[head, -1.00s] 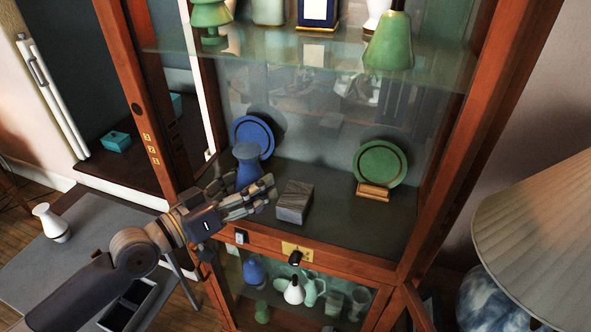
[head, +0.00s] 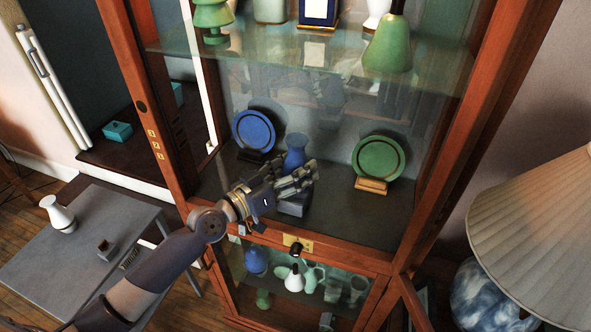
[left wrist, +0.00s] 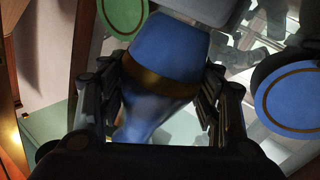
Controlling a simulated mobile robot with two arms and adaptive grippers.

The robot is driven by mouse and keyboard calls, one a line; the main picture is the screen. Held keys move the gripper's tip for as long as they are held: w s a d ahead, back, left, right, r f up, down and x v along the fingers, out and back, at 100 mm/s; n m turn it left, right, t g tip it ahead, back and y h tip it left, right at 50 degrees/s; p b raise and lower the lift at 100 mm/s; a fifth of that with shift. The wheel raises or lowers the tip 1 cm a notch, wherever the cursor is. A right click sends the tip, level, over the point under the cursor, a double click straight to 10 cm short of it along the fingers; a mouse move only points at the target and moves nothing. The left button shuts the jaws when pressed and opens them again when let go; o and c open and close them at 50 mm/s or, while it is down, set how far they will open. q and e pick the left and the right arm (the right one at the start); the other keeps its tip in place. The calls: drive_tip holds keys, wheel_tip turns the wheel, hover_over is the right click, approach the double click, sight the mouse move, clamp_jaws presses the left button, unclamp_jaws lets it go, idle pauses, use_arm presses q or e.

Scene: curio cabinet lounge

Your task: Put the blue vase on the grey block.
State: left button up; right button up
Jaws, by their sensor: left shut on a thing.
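The blue vase (head: 296,148) is upright in the middle compartment of the cabinet. My left gripper (head: 298,178) is shut around it; the fingers hide its lower part. The grey block (head: 293,207) stands on the cabinet floor just below the gripper, partly covered by the hand. In the left wrist view the vase (left wrist: 165,55), with a brown band, sits between both fingers, and the grey block (left wrist: 207,8) shows at its base end. I cannot tell whether the vase touches the block. My right gripper is not in view.
A blue plate (head: 254,131) stands to the left and a green plate (head: 379,158) on a wooden stand to the right. The glass shelf (head: 330,55) above bears a green vase (head: 388,47) and other pieces. The cabinet floor (head: 345,210) right of the block is clear.

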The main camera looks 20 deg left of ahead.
use_arm(q)
drive_tip(key=shift+f, duration=0.25)
drive_tip(key=o, duration=1.3)
drive_tip(key=shift+s+r, duration=0.1)
drive_tip(key=shift+r, duration=0.1)
drive_tip(key=shift+b+v, duration=2.35)
drive_tip(key=shift+v, duration=3.55)
drive_tip(key=shift+a, duration=0.1)
